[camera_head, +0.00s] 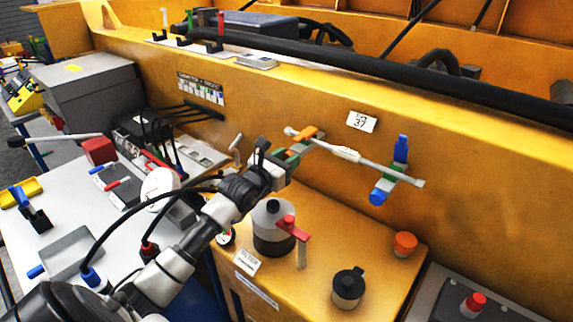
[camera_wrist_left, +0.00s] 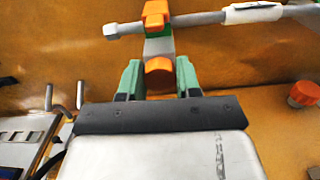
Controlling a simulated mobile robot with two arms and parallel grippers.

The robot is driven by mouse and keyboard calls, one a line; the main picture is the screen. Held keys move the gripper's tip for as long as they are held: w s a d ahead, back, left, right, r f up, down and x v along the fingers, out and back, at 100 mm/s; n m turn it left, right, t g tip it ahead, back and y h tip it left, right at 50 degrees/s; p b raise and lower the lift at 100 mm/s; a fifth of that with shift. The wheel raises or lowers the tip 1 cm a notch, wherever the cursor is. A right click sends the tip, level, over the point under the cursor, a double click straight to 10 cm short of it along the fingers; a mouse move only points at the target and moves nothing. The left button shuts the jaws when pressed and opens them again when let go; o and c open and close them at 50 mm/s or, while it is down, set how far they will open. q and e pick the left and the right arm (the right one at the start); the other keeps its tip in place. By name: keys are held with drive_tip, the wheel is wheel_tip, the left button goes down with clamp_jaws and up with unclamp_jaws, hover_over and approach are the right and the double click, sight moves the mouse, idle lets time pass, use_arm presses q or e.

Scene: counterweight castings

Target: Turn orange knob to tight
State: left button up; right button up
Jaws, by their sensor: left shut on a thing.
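The orange knob (camera_wrist_left: 158,72) is on the lower end of a grey and green clamp (camera_wrist_left: 157,46) fixed to a grey rod (camera_head: 345,153) by the yellow wall. In the wrist view it sits between the green fingers of my left gripper (camera_wrist_left: 160,80), which is shut on it. An orange piece (camera_wrist_left: 156,14) tops the same clamp and also shows in the head view (camera_head: 306,132). In the head view my left gripper (camera_head: 292,155) hides the knob. No tight mark is readable. My right gripper is not in view.
A second clamp with blue ends (camera_head: 377,197) holds the rod farther right. Below stand a grey canister (camera_head: 272,237) with a red handle, a black-capped jar (camera_head: 348,289) and a separate orange cap (camera_head: 405,243) on the yellow bench. Two bent metal pegs show in the wrist view (camera_wrist_left: 79,96).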

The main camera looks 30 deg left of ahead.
use_arm(q)
drive_tip(key=shift+f+m+b, duration=0.2)
drive_tip(key=shift+m+b, duration=8.9)
drive_tip(key=shift+b, duration=1.45)
drive_tip(key=o, duration=0.9)
drive_tip(key=shift+r, duration=0.1)
